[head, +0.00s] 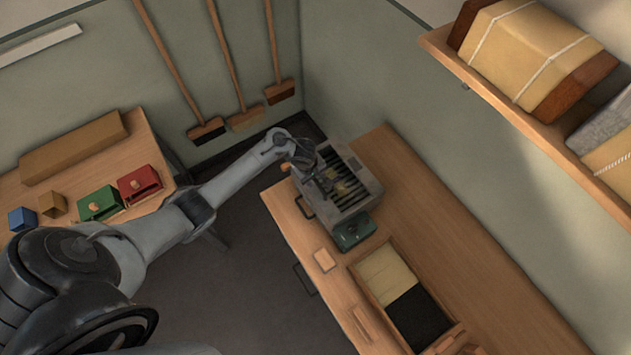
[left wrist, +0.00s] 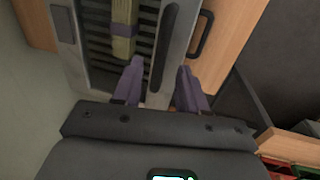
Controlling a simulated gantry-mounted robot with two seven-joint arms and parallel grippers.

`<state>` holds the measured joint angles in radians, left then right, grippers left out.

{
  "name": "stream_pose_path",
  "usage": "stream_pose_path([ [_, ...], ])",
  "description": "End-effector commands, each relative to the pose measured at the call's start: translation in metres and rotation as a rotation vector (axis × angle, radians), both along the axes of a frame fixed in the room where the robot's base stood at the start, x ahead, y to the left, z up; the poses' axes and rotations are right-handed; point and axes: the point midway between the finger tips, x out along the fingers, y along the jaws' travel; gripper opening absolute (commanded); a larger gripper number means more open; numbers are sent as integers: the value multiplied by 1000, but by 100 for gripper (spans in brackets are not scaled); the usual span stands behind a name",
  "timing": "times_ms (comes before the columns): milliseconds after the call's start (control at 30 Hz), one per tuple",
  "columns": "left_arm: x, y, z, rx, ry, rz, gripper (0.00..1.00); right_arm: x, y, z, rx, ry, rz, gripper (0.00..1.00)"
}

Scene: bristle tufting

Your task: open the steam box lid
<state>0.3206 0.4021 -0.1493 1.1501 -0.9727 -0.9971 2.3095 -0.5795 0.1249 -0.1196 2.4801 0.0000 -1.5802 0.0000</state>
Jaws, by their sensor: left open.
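The steam box (head: 362,172) is a grey metal box on the right-hand wooden bench. Dark slats and a yellowish bristle bundle show within its frame; I cannot tell how the lid stands. In the left wrist view the box's pale frame (left wrist: 178,45) carries a long dark bar (left wrist: 164,45), and the bristle bundle (left wrist: 123,30) lies over the slats to its left. My left gripper (head: 325,181) is over the box's left side. My right gripper is out of view.
A green device (head: 354,232) sits against the box's near side. A divided tray (head: 372,297) and a small wooden block (head: 324,260) lie nearer on the bench. A dark drawer handle (left wrist: 202,36) juts from the bench front. A shelf (head: 500,95) hangs at upper right.

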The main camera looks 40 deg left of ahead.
Motion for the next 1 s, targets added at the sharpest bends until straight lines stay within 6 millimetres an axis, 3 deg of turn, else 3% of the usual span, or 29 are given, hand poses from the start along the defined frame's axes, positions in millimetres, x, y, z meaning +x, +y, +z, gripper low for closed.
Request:
stream_pose_path([
  [200,4,-1,-21,0,0,0,42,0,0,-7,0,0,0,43],
  [600,5,-1,-25,0,0,1,42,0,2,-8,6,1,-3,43],
  [867,5,-1,-25,0,0,0,2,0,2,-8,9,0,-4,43],
  [1000,5,-1,-25,-1,0,0,0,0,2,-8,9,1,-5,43],
])
